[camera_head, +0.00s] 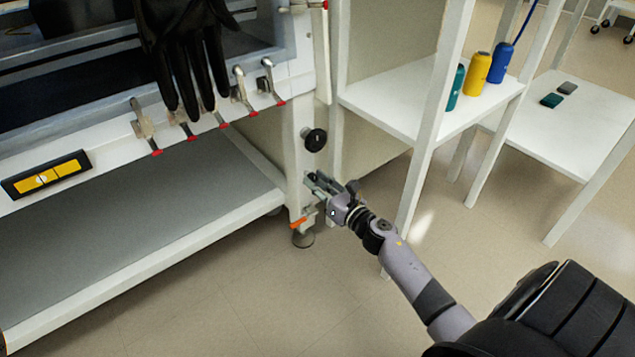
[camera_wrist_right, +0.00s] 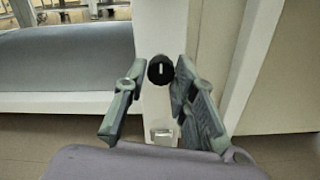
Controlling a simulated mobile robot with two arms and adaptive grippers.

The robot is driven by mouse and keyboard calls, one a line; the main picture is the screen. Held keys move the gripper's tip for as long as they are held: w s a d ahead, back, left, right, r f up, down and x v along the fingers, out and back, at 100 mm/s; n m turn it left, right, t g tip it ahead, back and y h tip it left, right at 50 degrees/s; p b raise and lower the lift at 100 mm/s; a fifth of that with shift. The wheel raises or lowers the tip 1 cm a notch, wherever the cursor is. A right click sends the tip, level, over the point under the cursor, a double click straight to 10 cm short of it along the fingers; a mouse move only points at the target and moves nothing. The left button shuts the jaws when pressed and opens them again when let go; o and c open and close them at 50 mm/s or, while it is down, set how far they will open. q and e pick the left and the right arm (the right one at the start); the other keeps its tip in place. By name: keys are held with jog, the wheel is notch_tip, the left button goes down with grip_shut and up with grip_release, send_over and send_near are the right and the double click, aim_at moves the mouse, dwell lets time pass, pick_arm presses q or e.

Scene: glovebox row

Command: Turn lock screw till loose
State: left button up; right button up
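In the right wrist view, a round black screw head (camera_wrist_right: 160,70) with a white mark sits on the white post. It shows between the fingertips of my right gripper (camera_wrist_right: 155,85), which are spread apart; I see no contact. In the head view, my right gripper (camera_head: 317,182) is at the post's lower front, below a larger black knob (camera_head: 315,139). The screw head is mostly hidden by the fingers there, and I cannot tell for sure how it relates to that knob. My left gripper is out of view.
An orange lever (camera_head: 299,223) is on the post just below my right gripper. The glovebox bench's grey lower shelf (camera_head: 120,210) is to the left. A white shelf rack (camera_head: 385,108) with bottles stands close on the right. A black glove (camera_head: 185,50) hangs above.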

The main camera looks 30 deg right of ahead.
jog(key=o, duration=0.3)
jog(key=s, duration=0.8)
jog(key=s+d, duration=0.1)
jog(key=s, duration=0.3)
dwell(0.7)
